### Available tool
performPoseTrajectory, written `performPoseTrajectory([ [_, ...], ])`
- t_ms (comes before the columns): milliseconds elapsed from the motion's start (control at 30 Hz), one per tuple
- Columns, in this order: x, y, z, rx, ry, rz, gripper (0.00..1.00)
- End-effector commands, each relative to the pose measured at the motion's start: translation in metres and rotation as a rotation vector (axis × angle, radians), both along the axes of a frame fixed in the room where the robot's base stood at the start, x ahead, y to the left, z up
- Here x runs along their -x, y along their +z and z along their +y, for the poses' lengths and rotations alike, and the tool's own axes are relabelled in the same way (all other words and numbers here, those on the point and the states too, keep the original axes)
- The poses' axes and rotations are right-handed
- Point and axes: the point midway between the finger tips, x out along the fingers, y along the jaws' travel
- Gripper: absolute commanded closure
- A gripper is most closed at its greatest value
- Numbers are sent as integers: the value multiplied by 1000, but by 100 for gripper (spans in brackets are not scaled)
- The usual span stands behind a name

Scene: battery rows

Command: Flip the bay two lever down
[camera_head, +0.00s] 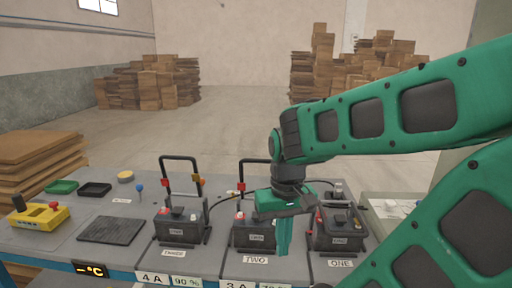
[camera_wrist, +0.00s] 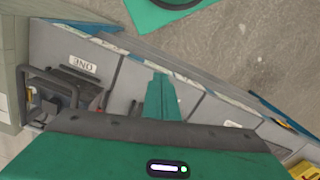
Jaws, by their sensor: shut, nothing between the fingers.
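The bay two lever (camera_head: 254,161) is a black U-shaped bar standing upright behind the bay two battery (camera_head: 250,232). The label TWO (camera_head: 255,260) lies in front of that battery. My gripper (camera_head: 284,248) is shut and empty, pointing down just right of the bay two battery in the head view. My wrist hides the lever's right side. In the wrist view my closed fingers (camera_wrist: 162,98) show over the grey bench, while the bay two lever cannot be made out there.
The bay three lever (camera_head: 179,158) stands upright at the left. The bay one battery (camera_head: 340,230) sits close to the right of my gripper. A black mat (camera_head: 112,230) and yellow control box (camera_head: 38,217) lie farther left. Open floor lies behind the bench.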

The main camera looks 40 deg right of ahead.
Motion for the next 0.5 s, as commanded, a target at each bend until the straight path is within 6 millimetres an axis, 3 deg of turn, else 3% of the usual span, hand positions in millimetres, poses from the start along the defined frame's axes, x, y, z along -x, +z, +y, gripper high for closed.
performPoseTrajectory([
  [167, 0, 0, 0, 0, 0, 0, 100],
  [267, 7, 11, -4, 3, -5, -16, 100],
  [367, -11, 30, -18, 13, -23, -20, 100],
  [500, -58, 77, -49, 35, -72, -29, 100],
])
